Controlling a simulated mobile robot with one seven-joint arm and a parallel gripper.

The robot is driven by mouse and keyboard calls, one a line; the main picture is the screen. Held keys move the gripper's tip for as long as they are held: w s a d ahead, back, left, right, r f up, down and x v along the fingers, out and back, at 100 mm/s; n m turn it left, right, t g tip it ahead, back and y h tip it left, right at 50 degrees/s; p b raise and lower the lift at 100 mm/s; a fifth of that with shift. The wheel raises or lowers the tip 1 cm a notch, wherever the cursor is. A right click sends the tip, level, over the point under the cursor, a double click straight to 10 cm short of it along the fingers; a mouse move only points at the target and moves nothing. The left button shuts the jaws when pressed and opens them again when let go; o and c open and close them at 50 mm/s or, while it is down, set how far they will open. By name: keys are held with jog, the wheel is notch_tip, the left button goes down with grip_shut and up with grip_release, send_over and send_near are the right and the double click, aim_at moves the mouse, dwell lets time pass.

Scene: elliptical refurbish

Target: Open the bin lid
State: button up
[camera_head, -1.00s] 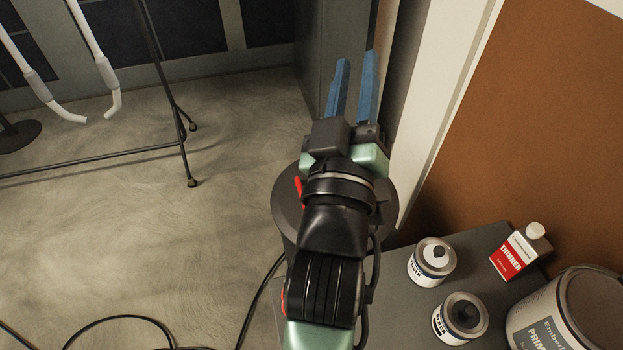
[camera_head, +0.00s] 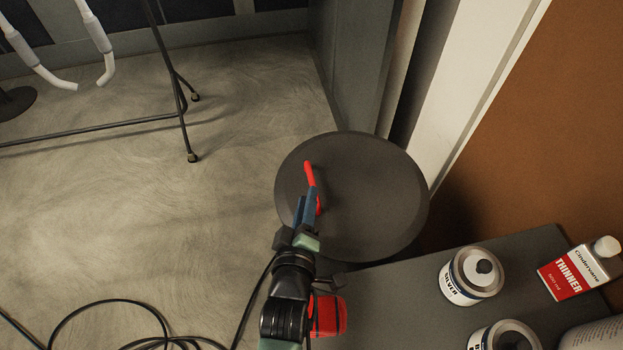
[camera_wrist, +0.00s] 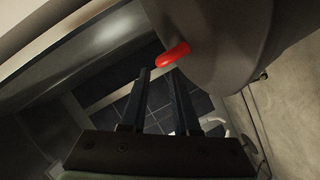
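The bin is a dark grey round one; its lid (camera_head: 375,195) is seen from above in the head view and lies flat, apparently shut. A red handle (camera_head: 310,174) is on the lid's left part. In the wrist view the handle (camera_wrist: 172,55) shows as a rounded red bar jutting beside the grey curved bin (camera_wrist: 225,50). My gripper (camera_head: 306,200) has its blue fingers over the lid's left part, overlapping the handle in the head view. In the wrist view my gripper (camera_wrist: 160,73) is open, with the handle just beyond its fingertips. Contact cannot be told.
A dark grey table (camera_head: 410,295) right of my arm holds a silver paint can (camera_head: 472,276), a thinner container (camera_head: 580,268) and other cans. A wall corner (camera_head: 350,70) stands behind the bin. Cables (camera_head: 95,310) lie on the floor; the floor to the left is mostly clear.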

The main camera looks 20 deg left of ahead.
aim_at(311, 178)
jog(key=b+x, duration=0.2)
jog(key=x, duration=0.5)
grip_shut()
dwell(1.4)
